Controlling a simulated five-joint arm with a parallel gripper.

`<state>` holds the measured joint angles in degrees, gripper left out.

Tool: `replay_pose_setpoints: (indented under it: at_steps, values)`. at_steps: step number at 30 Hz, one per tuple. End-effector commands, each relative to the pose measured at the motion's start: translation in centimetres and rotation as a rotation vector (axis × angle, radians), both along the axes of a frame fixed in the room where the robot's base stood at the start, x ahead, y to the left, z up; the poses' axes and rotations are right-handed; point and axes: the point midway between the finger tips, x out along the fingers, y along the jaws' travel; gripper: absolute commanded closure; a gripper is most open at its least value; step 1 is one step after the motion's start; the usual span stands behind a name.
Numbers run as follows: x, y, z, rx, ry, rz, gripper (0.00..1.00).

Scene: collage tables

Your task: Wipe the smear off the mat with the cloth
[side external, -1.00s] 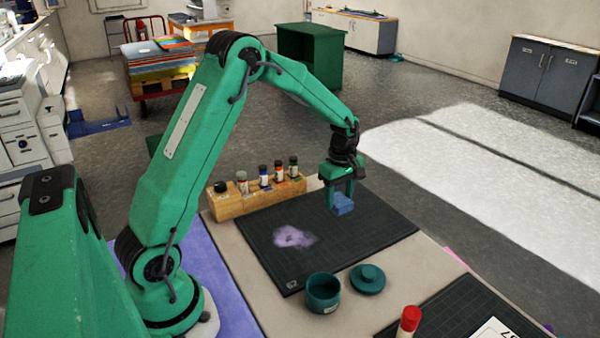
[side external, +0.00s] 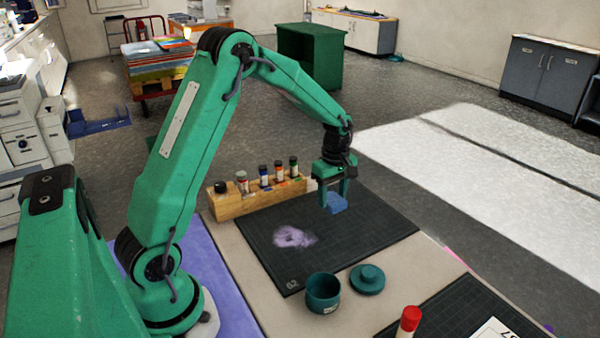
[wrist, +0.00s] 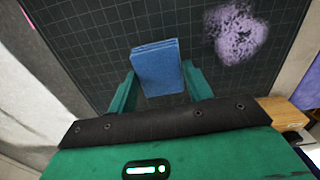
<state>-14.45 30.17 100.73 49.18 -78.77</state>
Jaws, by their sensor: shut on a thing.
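A blue folded cloth (side external: 337,203) is between the fingers of my gripper (side external: 335,190), which is shut on it. The cloth also shows in the wrist view (wrist: 158,68) between the two green fingertips. It is over the right part of the dark gridded mat (side external: 375,222); I cannot tell whether it touches the mat. A pale purple smear (side external: 293,237) lies on the left part of the mat, apart from the cloth. In the wrist view the smear (wrist: 236,33) is at the upper right.
A wooden rack (side external: 240,202) with several small bottles stands along the mat's back left edge. A teal pot (side external: 323,293) and its lid (side external: 367,279) sit by the mat's front edge. A red-capped tube (side external: 409,321) stands in front. The mat between cloth and smear is clear.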

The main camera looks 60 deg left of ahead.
Motion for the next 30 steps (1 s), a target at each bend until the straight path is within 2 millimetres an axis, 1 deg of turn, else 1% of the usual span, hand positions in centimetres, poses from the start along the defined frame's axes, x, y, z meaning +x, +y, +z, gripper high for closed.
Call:
replay_pose_setpoints:
  at_steps: [5, 10, 15, 18, 21, 24, 30]
  values:
    - [-3.0, 1.6, 0.2, 0.0, -0.001, 0.006, 0.72]
    - [-6.7, 3.1, 0.2, 0.0, -0.002, 0.006, 0.72]
    - [-10.4, 4.0, 0.2, 0.0, -0.001, 0.005, 0.72]
    - [-12.0, 4.3, 0.1, 0.001, -0.002, 0.003, 0.72]
    - [-13.1, 4.5, 0.0, 0.0, -0.001, 0.003, 0.72]
    - [-13.7, 4.5, 0.0, 0.001, -0.002, 0.001, 0.72]
    - [-13.9, 4.6, -0.1, 0.0, -0.002, 0.001, 0.72]
